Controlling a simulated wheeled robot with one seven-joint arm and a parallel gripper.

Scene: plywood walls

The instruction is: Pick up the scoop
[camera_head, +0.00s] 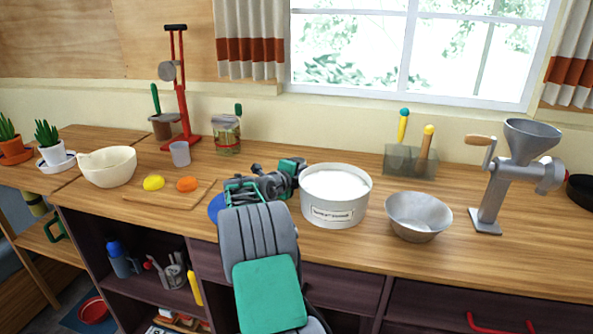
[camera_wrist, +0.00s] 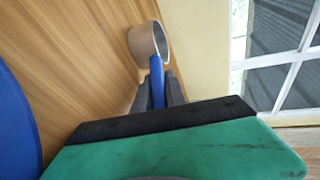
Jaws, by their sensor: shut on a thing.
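The scoop (camera_wrist: 149,43) shows in the wrist view as a round metal cup on a blue handle. My gripper (camera_wrist: 158,92) is shut on the blue handle, with one dark finger on each side of it. The cup sticks out beyond the fingertips, its opening facing right in that view. In the head view my gripper (camera_head: 292,176) is low over the counter, just left of the white tub; I cannot make out the scoop there. Whether the scoop touches the counter is not clear.
The tub (camera_head: 336,218) of white powder stands close right of my gripper, with a metal bowl (camera_head: 418,215) and grinder (camera_head: 500,180) beyond. A cutting board (camera_head: 160,199) with yellow and orange pieces lies left. A blue round thing (camera_head: 216,206) is partly behind my arm.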

